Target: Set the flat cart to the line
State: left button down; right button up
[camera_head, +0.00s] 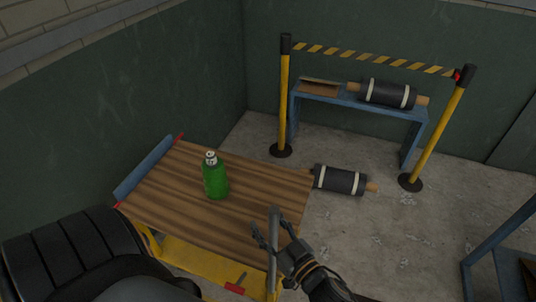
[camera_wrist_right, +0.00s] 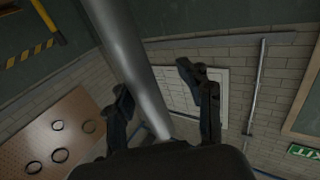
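The flat cart (camera_head: 262,192) has a ribbed brown wooden deck and a yellow frame, at the lower left of the head view. A grey upright bar (camera_head: 272,262) stands at its near right corner. My right gripper (camera_head: 272,240) is at this bar, with its fingers spread. In the right wrist view the grey bar (camera_wrist_right: 125,50) runs between the two open fingers, close to the left finger and apart from the right one. I cannot tell whether it touches. A green bottle (camera_head: 215,180) stands upright on the deck. I see no clear floor line. My left gripper is not in view.
A black roller (camera_head: 340,180) lies on the floor just right of the cart. Yellow posts (camera_head: 284,100) with striped tape (camera_head: 375,59) stand before a blue bench (camera_head: 348,100), which bears another roller (camera_head: 387,93). A green wall (camera_head: 120,110) is close on the left. Bare floor (camera_head: 420,235) lies right.

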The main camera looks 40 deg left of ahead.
jog(key=shift+w+d, duration=0.1)
jog(key=shift+w, duration=0.1)
jog(key=shift+d+f, duration=0.1)
jog(key=shift+d, duration=0.2)
jog(key=v, duration=1.1)
jog(key=shift+s, duration=0.35)
